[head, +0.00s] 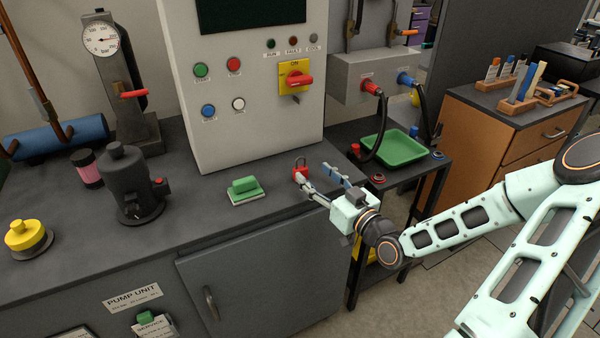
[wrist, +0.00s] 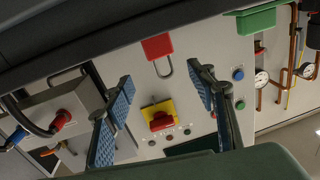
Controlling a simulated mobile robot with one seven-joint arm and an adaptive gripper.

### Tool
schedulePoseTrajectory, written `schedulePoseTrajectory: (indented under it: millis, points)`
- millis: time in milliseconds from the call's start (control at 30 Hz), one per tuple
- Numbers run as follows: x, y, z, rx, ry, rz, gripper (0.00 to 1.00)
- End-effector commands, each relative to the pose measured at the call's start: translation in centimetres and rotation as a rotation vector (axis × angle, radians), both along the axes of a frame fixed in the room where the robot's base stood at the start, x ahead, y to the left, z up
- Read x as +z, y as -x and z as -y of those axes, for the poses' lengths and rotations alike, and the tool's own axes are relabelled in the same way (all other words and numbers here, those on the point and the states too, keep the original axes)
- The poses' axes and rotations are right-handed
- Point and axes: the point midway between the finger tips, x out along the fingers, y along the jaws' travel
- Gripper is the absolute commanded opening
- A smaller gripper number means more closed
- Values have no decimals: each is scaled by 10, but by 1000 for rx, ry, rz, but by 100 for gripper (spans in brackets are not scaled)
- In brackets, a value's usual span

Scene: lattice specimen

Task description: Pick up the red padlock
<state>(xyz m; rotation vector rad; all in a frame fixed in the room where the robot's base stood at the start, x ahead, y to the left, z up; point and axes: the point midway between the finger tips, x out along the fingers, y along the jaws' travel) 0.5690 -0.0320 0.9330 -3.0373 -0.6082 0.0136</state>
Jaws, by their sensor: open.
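The red padlock (head: 300,174) stands on the dark worktop in front of the control cabinet, its shackle upward in the head view. In the wrist view, which looks upside down, its red body (wrist: 157,47) and grey shackle (wrist: 164,68) appear between and a little beyond my fingertips. My gripper (head: 314,174) is open and empty, close to the padlock at the worktop's right front edge. Its two blue-padded fingers show spread apart in the wrist view (wrist: 163,76). In the head view one finger is close to the padlock; whether they touch I cannot tell.
A green block-shaped item (head: 245,188) lies left of the padlock. The grey control cabinet (head: 250,120) with a red-and-yellow switch (head: 295,78) rises behind. A side table (head: 430,165) with a green tray (head: 394,149) stands to the right.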

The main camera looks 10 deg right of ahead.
Motion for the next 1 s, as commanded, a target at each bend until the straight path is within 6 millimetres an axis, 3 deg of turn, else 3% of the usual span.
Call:
schedulePoseTrajectory:
  millis: [400,667,1000]
  points:
    - [-6,-44,-24,1,-1,1,51]
    - [-7,-47,-25,0,-1,0,51]
    - [-7,-47,-24,0,-1,0,15]
